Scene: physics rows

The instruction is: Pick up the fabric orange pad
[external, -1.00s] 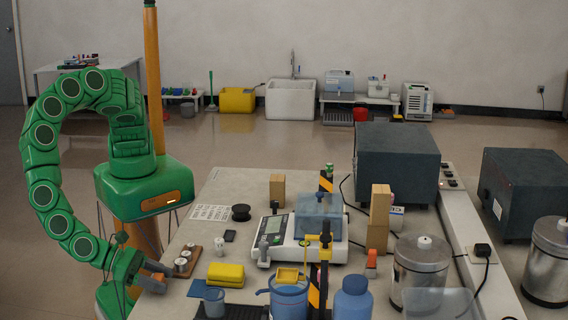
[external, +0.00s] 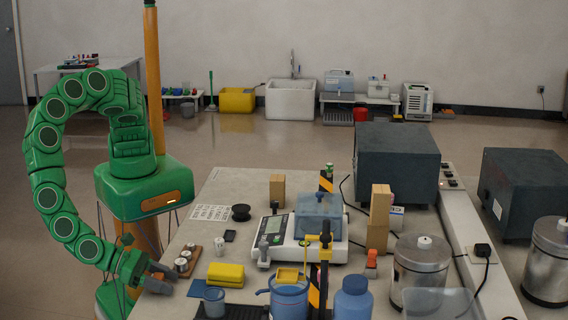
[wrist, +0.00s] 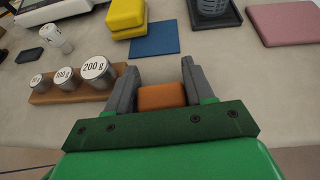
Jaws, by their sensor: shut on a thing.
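The orange pad (wrist: 162,96) is a small orange block-like piece between the two grey fingers of my gripper (wrist: 160,85) in the wrist view. My gripper is shut on it, with a finger on each side. In the external view my gripper (external: 160,275) is at the left front edge of the table, near the weights. The pad is hardly visible there, hidden by the fingers. I cannot tell from the wrist view how far the pad is above the table.
A wooden block with several metal weights (wrist: 66,75) stands left of my gripper. A yellow sponge-like block (wrist: 126,16), a blue pad (wrist: 154,39), a cup on a dark tray (wrist: 213,8) and a pink pad (wrist: 285,22) lie beyond. The tabletop between them is clear.

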